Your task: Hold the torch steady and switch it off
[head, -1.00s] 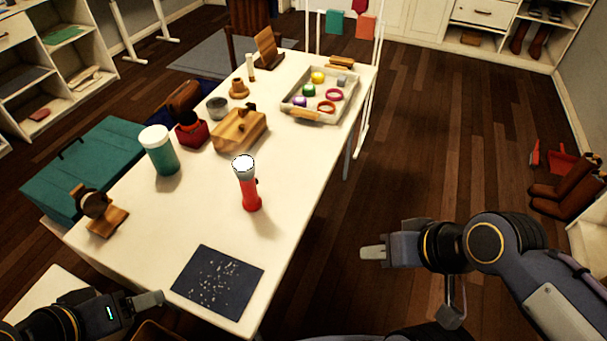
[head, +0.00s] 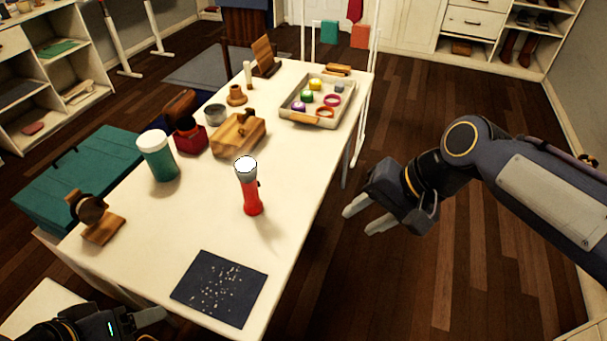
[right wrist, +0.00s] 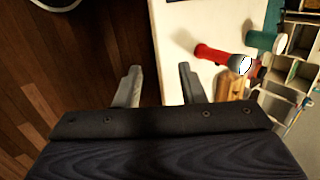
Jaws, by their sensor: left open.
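The torch (head: 251,190) has a red body and a silver head with a bright white lens end. It stands upright on the white table (head: 190,232), head up, with a small dark switch on its right side. It also shows in the right wrist view (right wrist: 213,54). My right gripper (head: 365,221) is open and empty over the floor, to the right of the table and apart from the torch. My left gripper (head: 160,325) is at the bottom left, by the table's near edge, only partly in view and holding nothing that I can see.
A dark speckled mat (head: 219,288) lies in front of the torch. A green cup with a white lid (head: 159,158), a wooden block (head: 239,134), a red box (head: 189,138) and a tray of small items (head: 318,99) stand further back. The tabletop right around the torch is clear.

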